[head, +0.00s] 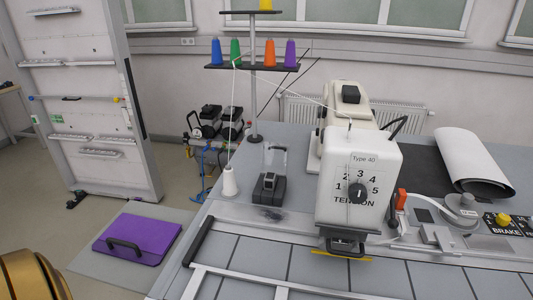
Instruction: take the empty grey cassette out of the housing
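A white machine head (357,190) labelled "Type 40", with a "TENSION" dial (357,192), stands on the grey table. A dark bracket-like part (345,244) sits at its lower front. It may be the housing, but I cannot tell. No grey cassette can be made out for certain; any inside the housing is hidden or too small to tell. Left of the machine, a small dark block with a grey top (269,187) stands on the table. Neither of my grippers is in view.
A white thread cone (229,181) stands at the table's left, below a rack with coloured spools (269,52). A white frame (280,290) lies along the front. A control panel with a yellow knob (503,220) is at right.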

